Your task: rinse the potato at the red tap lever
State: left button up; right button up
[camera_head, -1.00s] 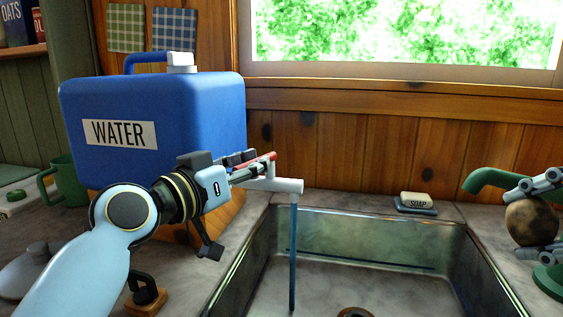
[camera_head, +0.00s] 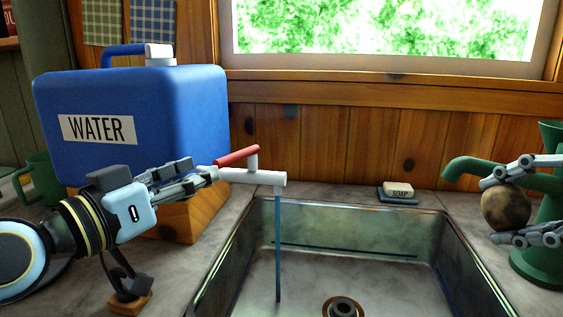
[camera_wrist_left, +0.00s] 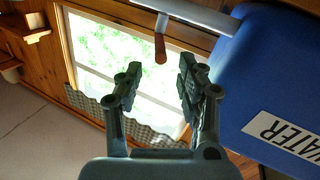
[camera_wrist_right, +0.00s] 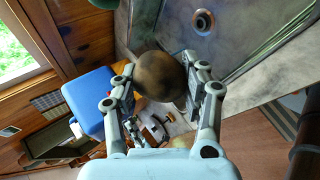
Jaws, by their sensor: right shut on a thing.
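The potato (camera_head: 506,207) is brown with dark patches. My right gripper (camera_head: 512,205) is shut on it at the right of the head view, in front of a green pump. The right wrist view shows the potato (camera_wrist_right: 160,76) between both fingers. The red tap lever (camera_head: 236,156) sits on the pale tap (camera_head: 252,177) of the blue water container (camera_head: 135,115). A thin blue stream of water (camera_head: 278,250) falls from the spout into the sink (camera_head: 330,222). My left gripper (camera_head: 212,174) is beside the tap. In the left wrist view its fingers are apart and empty, with the lever (camera_wrist_left: 160,48) beyond their tips.
A soap bar (camera_head: 398,189) on a dish lies at the sink's back edge. The green pump (camera_head: 545,230) stands right of the sink, close to my right gripper. A green mug (camera_head: 38,180) is at the left. The space above the sink is free apart from the stream.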

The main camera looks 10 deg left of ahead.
pick_arm(q)
jog(key=shift+v, duration=1.75)
